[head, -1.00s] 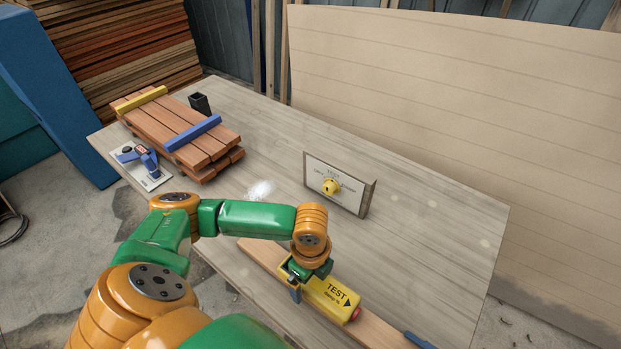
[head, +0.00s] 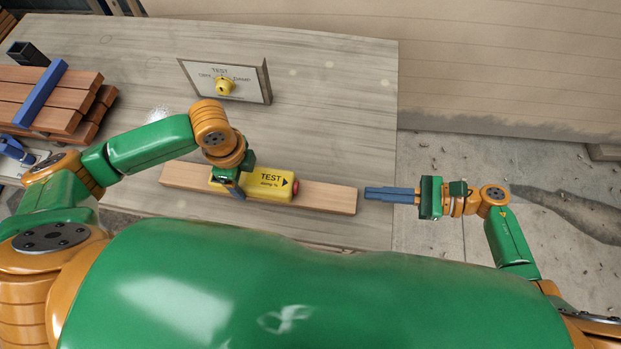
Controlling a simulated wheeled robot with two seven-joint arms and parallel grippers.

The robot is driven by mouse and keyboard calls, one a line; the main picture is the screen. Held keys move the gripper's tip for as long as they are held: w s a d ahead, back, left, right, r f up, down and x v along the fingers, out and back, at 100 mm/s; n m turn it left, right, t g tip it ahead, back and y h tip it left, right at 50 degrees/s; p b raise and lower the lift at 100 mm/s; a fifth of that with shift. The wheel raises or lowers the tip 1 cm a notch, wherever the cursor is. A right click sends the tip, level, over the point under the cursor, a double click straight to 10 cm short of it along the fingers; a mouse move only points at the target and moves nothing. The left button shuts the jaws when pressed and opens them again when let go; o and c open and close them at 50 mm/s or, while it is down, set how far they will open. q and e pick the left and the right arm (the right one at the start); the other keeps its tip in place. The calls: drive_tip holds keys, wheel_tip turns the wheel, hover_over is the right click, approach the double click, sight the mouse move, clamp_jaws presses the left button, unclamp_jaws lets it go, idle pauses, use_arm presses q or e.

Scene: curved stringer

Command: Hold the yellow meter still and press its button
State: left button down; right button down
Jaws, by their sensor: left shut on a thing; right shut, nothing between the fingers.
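The yellow meter (head: 268,183) lies on a wooden plank (head: 325,196) near the table's front edge. It is marked TEST with a black arrow pointing right. Its red button (head: 295,187) is on its right end. My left gripper (head: 238,190) is shut on the meter's left part, reaching down from above, and hides some of it. My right gripper (head: 368,194) is shut and empty. Its blue fingers point left, close to the plank's right end and at about the button's height in the picture, with a gap between fingertips and button.
A white TEST panel (head: 205,76) with a yellow knob (head: 225,87) stands behind the meter. The table (head: 340,110) is clear on the right.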

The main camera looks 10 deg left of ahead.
sight(298, 189)
drive_tip(key=shift+s+r+h, duration=0.3)
drive_tip(key=shift+s+r, duration=0.1)
drive_tip(key=shift+r, duration=0.45)
use_arm(q)
drive_tip(key=shift+a, duration=0.1)
use_arm(e)
drive_tip(key=x, duration=0.8)
drive_tip(key=r+x, duration=0.1)
drive_tip(key=x, duration=0.4)
drive_tip(key=shift+a, duration=0.6)
drive_tip(key=shift+a, duration=0.1)
